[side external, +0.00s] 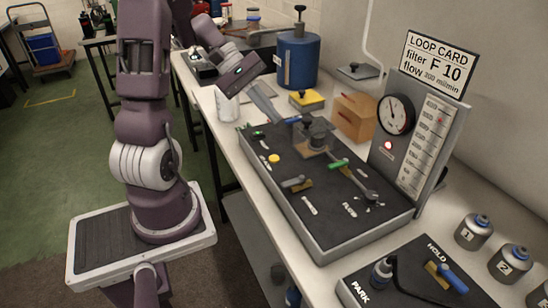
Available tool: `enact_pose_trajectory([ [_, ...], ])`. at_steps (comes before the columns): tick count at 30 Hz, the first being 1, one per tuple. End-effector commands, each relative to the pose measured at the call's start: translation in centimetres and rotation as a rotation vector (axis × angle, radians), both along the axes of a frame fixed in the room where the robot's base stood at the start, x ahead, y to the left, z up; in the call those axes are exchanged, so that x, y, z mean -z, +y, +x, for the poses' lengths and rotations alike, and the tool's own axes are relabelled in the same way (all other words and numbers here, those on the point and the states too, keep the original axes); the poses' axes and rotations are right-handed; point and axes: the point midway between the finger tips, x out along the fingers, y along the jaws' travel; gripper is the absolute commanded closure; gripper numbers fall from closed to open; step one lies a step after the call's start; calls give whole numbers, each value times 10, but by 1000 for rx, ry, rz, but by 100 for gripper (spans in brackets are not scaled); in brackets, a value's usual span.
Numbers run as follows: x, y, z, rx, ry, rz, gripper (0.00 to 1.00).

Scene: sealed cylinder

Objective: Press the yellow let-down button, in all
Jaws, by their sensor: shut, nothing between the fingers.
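A small round yellow button (274,158) sits on the left part of the dark sloped panel (300,232). My gripper (274,116) is shut and empty. It points down and to the right over the far left end of the panel, behind the yellow button in this view and apart from it. Its fingertips are close to a blue-handled part (294,120), and I cannot tell whether they touch it. The panel also carries a green-handled lever (338,164) and a red-lit indicator (388,146) on the upright gauge board (424,130).
A yellow box with a black knob (306,102), a brown box (354,117) and a blue cylinder (297,62) stand behind the panel. A white cup (227,106) is near my gripper. Numbered canisters (473,233) and a PARK/HOLD plate (420,268) are at the right.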

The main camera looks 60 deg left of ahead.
Motion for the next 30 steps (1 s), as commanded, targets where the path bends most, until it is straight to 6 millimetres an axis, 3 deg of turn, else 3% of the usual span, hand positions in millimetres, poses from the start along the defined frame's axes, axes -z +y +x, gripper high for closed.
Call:
enact_pose_trajectory([
  [5, 7, -1, 0, 3, 2, -2, 100],
  [21, 79, -1, 0, 1, 2, -2, 100],
  [30, 88, -1, 0, 2, 0, 1, 100],
])
